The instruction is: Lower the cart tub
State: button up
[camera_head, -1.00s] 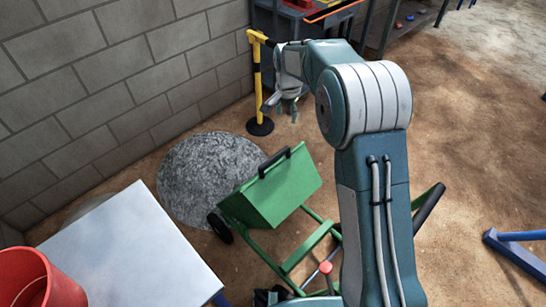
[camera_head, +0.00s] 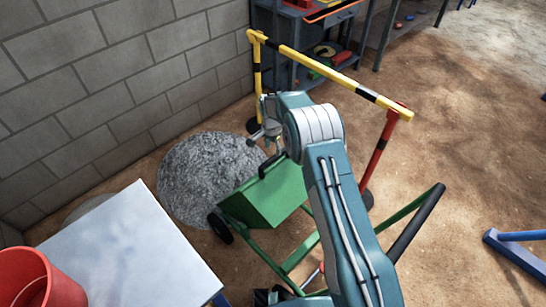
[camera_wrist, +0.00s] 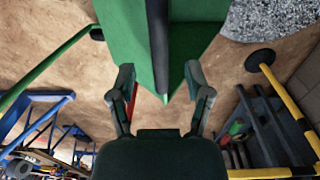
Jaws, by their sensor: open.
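The green cart tub (camera_head: 268,198) stands tilted on its cart frame (camera_head: 300,250), with a black handle (camera_head: 274,164) along its upper edge. My gripper (camera_head: 269,140) is just above and behind that handle in the head view. In the wrist view my gripper (camera_wrist: 160,78) is open and empty. The handle (camera_wrist: 158,45) runs down the picture, lined up with the gap between the fingers, and the tub (camera_wrist: 120,25) fills the top middle. I cannot tell whether a finger touches the handle. My arm hides part of the cart.
A grey gravel heap (camera_head: 200,175) lies beside the tub near the block wall. A yellow-black barrier (camera_head: 325,70) stands behind my arm. A white table (camera_head: 130,250) with a red bucket (camera_head: 40,280) is at front left. Open dirt floor lies right.

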aim_at(273, 157)
notch_tip(273, 157, down, 5)
jog(key=shift+f, duration=0.1)
jog(key=shift+c, duration=0.3)
grip_shut()
